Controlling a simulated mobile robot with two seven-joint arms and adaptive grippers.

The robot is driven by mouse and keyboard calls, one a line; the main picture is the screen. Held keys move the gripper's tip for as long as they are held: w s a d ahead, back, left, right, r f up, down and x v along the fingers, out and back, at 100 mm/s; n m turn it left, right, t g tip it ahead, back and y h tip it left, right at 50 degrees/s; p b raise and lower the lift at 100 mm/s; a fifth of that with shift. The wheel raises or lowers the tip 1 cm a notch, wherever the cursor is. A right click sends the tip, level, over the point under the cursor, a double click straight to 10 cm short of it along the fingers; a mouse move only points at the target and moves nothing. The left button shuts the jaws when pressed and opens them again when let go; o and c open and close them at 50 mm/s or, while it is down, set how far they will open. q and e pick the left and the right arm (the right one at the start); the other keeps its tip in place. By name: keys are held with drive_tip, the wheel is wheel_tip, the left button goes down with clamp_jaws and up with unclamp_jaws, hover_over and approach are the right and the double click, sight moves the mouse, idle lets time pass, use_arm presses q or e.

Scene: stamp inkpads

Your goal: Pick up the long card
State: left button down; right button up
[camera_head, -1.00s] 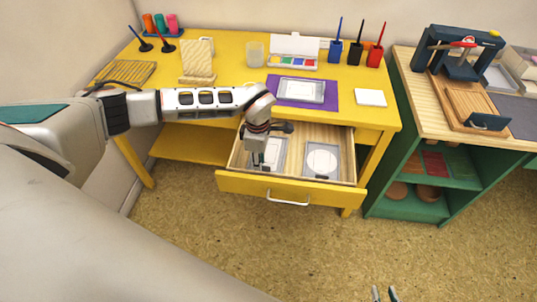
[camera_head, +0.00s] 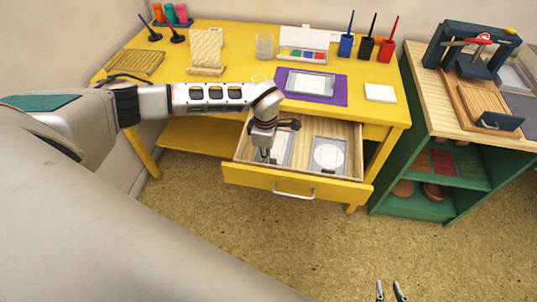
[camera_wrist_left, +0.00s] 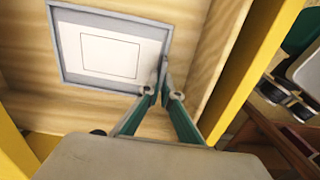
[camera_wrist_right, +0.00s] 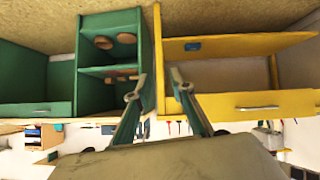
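A white card printed with a rectangle, seemingly the long card (camera_wrist_left: 110,52), lies in a grey frame (camera_wrist_left: 51,40) in the left part of the open drawer. It also shows in the head view (camera_head: 284,146), partly hidden by my left gripper (camera_head: 264,158). In the left wrist view my left gripper (camera_wrist_left: 164,66) has its fingertips almost together at the right edge of the card and frame. The fingers look shut on that thin edge, which stays low in the drawer. My right gripper (camera_wrist_right: 158,78) is open and empty, far from the desk, and shows at the bottom of the head view (camera_head: 391,290).
The yellow drawer (camera_head: 293,190) stands pulled out. A second grey frame with a white disc (camera_head: 328,155) lies at its right. On the desk are a purple mat (camera_head: 340,91), a white block (camera_head: 379,93) and a paint box (camera_head: 303,54). A green cabinet (camera_head: 395,170) stands right.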

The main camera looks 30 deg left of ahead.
use_arm(q)
wheel_tip(320, 180, up, 18)
drive_tip(key=p, duration=0.2)
drive_tip(key=s+d+r+m, duration=0.1)
drive_tip(key=s+r+m, duration=0.3)
drive_tip(key=m, duration=0.6)
drive_tip(key=s+d+r+m, duration=0.1)
drive_tip(key=s+r+m, duration=0.2)
drive_tip(key=m, duration=0.8)
drive_tip(key=shift+s+d+r, duration=0.25)
drive_tip(key=shift+s+r, duration=0.15)
drive_tip(key=shift+s, duration=0.35)
drive_tip(key=shift+s+a, duration=0.1)
